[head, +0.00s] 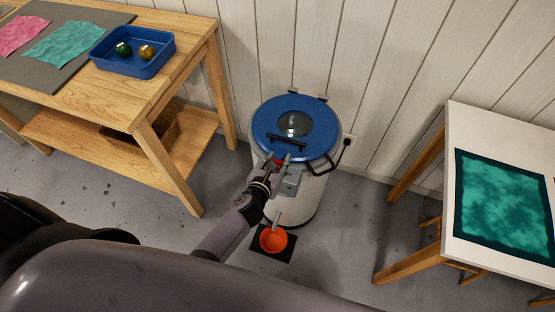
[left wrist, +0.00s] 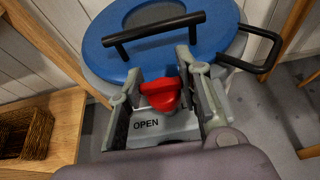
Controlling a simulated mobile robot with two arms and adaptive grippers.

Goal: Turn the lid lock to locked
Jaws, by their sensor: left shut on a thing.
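The blue lid (head: 296,130) with a round window and a black handle lies closed on the white drum in the head view. The lid also fills the top of the left wrist view (left wrist: 135,68). The red lid lock knob (left wrist: 165,92) sits at the lid's front edge, above a grey plate (left wrist: 170,126) that reads OPEN. My left gripper (head: 280,164) is at the front of the lid. Its fingers (left wrist: 163,84) stand on either side of the red knob, shut on it. My right gripper is not in view.
A black bar handle (head: 325,165) juts from the drum's right side. A wooden table (head: 130,97) with a blue tray (head: 133,67) stands left, a white table (head: 500,130) right.

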